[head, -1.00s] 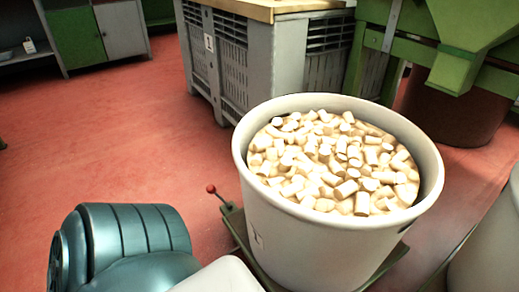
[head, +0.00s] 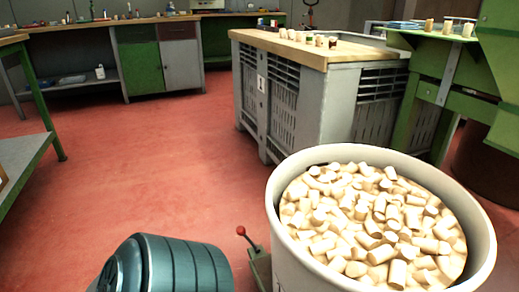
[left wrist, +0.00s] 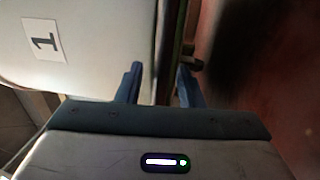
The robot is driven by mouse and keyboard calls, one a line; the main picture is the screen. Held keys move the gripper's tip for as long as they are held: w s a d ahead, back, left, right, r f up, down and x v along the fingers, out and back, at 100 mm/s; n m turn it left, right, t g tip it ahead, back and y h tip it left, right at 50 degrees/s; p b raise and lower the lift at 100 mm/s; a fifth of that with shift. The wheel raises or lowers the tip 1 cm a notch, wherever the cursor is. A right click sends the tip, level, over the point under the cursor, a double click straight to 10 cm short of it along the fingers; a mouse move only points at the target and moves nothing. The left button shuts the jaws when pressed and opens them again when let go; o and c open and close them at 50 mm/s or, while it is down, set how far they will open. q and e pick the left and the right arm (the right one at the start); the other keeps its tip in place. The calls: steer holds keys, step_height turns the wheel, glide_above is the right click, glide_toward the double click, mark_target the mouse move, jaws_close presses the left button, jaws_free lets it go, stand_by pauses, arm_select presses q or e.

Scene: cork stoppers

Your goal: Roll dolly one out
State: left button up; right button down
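A white tub (head: 330,266) full of cork stoppers (head: 375,220) stands at the lower right of the head view. Beside its left foot shows a small part of the green dolly (head: 260,266), with a red-knobbed lever (head: 241,231). In the left wrist view a pale surface with a "1" label (left wrist: 44,40), probably the tub, fills the upper left. My left gripper (left wrist: 158,84) has its two blue fingers apart, with a dark narrow edge or bar running between them. A knob-like end (left wrist: 190,64) lies by the right finger. My right gripper is not in view.
A grey crate (head: 285,105) with a wooden top stands behind the tub. Green machinery (head: 445,95) is at the right. A bench with green cabinets (head: 137,65) lines the back, and a table (head: 22,150) is at the left. The red floor (head: 150,170) between is clear.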

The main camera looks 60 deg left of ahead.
arm_select(q)
steer(key=p+v, duration=0.1)
steer(key=v, duration=0.9)
steer(key=shift+s+f+p, duration=0.15)
steer(key=shift+s+p, duration=0.15)
steer(key=shift+s, duration=0.05)
